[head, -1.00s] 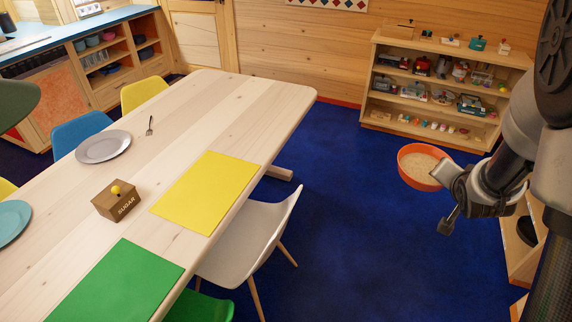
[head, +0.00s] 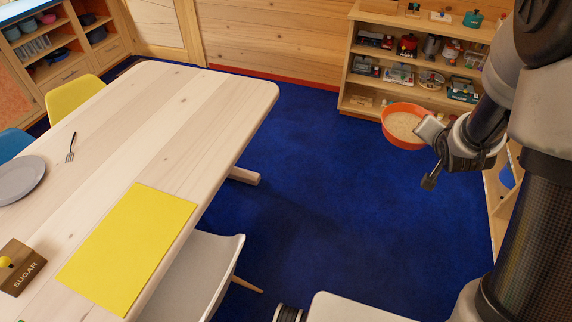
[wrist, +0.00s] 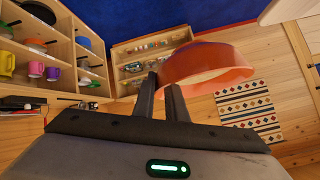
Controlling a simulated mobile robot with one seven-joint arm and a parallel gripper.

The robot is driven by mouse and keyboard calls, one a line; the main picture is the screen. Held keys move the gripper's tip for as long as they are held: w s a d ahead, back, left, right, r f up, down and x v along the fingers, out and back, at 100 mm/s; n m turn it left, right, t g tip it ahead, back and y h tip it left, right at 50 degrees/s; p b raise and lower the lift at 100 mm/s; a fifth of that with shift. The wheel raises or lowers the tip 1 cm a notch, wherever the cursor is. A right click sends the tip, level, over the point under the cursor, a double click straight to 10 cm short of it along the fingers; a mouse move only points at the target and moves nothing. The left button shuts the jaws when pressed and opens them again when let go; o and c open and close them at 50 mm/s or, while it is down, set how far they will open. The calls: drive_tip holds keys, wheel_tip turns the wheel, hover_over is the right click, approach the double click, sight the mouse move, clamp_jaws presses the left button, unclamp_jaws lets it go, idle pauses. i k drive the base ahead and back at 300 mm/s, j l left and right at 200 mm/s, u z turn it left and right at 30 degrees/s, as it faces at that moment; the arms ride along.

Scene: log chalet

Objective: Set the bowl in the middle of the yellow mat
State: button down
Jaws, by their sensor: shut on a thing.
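An orange bowl (head: 404,141) with a pale, grainy filling is held in the air over the blue floor, right of the table. My gripper (head: 428,128) is shut on the near right side of its rim. In the wrist view, the gripper fingers (wrist: 168,92) meet the wall of the bowl (wrist: 208,65). The bowl looks about level in the head view. The yellow mat (head: 128,248) lies flat and bare on the wooden table, at its right edge. The bowl is well apart from the mat.
A sugar box (head: 20,268), a grey plate (head: 18,180) and a fork (head: 71,147) are on the table (head: 165,120). A white chair (head: 200,270) stands against its right side. A loaded shelf (head: 350,60) is behind the bowl. Blue floor between table and shelf is clear.

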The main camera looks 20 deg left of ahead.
sight(129, 238)
drive_tip(key=i+u, duration=0.1)
drive_tip(key=u, duration=0.3)
drive_tip(key=i+u, duration=0.15)
drive_tip(key=u, duration=0.25)
drive_tip(key=i+l+u, duration=0.1)
drive_tip(key=u, duration=3.3)
drive_tip(key=l+u, duration=0.15)
drive_tip(key=l, duration=0.55)
